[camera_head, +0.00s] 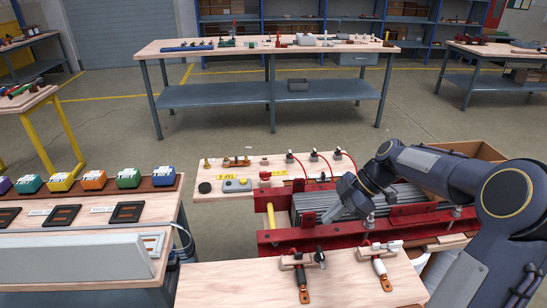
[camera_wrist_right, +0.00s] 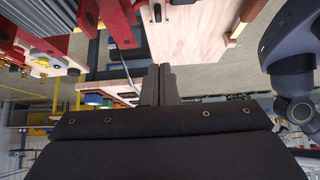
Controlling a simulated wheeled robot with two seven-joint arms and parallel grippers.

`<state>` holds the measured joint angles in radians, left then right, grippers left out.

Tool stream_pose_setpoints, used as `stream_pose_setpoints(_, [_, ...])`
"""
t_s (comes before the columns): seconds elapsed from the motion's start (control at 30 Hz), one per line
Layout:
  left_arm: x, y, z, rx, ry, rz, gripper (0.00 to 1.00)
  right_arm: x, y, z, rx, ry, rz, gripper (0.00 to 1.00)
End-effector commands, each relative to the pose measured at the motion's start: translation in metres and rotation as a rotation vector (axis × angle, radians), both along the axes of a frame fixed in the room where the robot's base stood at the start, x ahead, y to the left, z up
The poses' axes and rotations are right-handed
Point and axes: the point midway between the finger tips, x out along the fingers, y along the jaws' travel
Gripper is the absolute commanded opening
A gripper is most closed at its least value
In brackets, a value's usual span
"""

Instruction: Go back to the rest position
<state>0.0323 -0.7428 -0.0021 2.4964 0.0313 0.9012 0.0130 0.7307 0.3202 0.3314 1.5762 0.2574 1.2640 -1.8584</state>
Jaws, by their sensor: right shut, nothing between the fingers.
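My right arm (camera_head: 440,172) comes in from the right and bends over the red fixture (camera_head: 285,238). My right gripper (camera_head: 335,213) hangs over the left part of the stack of grey sheets (camera_head: 310,203) in that fixture. In the head view its fingertips are small and hard to tell from the sheets. In the right wrist view its two dark fingers (camera_wrist_right: 163,82) are together, with nothing between them. A pale wooden top and red fixture parts (camera_wrist_right: 108,20) show beyond them. My left gripper is in neither view.
A wooden board with toggle clamps (camera_head: 300,283) lies in front of the fixture. A cardboard box (camera_head: 465,150) stands behind my forearm. A bench with coloured boxes (camera_head: 94,180) is at the left. Open floor (camera_head: 230,140) lies before the far workbench (camera_head: 270,50).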

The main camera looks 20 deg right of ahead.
Motion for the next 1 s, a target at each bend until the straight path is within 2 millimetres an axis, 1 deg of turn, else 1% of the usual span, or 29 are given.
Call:
stream_pose_setpoints(0.07, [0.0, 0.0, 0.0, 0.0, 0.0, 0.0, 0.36, 0.0, 0.0, 0.001, -0.001, 0.001, -0.001, 0.0])
stream_pose_setpoints(0.13, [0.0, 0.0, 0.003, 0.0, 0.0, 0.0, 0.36, -0.003, 0.004, 0.007, -0.01, 0.013, -0.016, 0.0])
stream_pose_setpoints(0.17, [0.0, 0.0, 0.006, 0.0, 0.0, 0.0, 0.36, -0.006, 0.007, 0.012, -0.019, 0.024, -0.031, 0.0])
stream_pose_setpoints(0.27, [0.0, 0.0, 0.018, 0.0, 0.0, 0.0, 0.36, -0.024, 0.025, 0.039, -0.064, 0.088, -0.134, 0.0])
stream_pose_setpoints(0.3, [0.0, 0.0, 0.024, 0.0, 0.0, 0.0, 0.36, -0.036, 0.035, 0.052, -0.087, 0.121, -0.2, 0.0])
stream_pose_setpoints(0.37, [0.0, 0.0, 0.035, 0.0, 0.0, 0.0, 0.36, -0.057, 0.049, 0.073, -0.116, 0.171, -0.327, 0.0])
stream_pose_setpoints(0.4, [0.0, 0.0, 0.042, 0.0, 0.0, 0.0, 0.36, -0.073, 0.058, 0.085, -0.13, 0.202, -0.423, 0.0])
stream_pose_setpoints(0.47, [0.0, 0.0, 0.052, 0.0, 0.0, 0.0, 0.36, -0.098, 0.071, 0.1, -0.132, 0.24, -0.575, 0.0])
stream_pose_setpoints(0.5, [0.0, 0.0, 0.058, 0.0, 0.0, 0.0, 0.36, -0.114, 0.078, 0.108, -0.121, 0.26, -0.677, 0.0])
stream_pose_setpoints(0.53, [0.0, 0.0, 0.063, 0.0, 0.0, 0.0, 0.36, -0.126, 0.083, 0.113, -0.108, 0.275, -0.752, 0.0])
stream_pose_setpoints(0.6, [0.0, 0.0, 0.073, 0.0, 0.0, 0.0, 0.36, -0.151, 0.093, 0.12, -0.06, 0.306, -0.914, 0.0])
stream_pose_setpoints(0.7, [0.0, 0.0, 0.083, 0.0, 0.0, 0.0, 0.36, -0.18, 0.105, 0.121, 0.033, 0.348, -1.103, 0.0])
stream_pose_setpoints(0.73, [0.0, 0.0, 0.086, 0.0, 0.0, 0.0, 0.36, -0.187, 0.107, 0.121, 0.06, 0.36, -1.146, 0.0])
stream_pose_setpoints(0.83, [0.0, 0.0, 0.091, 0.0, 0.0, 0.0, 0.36, -0.202, 0.114, 0.117, 0.139, 0.396, -1.253, 0.0])
stream_pose_setpoints(0.9, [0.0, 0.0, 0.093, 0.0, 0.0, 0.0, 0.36, -0.208, 0.117, 0.115, 0.174, 0.414, -1.297, 0.0])
stream_pose_setpoints(1.0, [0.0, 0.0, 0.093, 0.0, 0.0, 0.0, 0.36, -0.211, 0.118, 0.112, 0.197, 0.428, -1.326, 0.0])
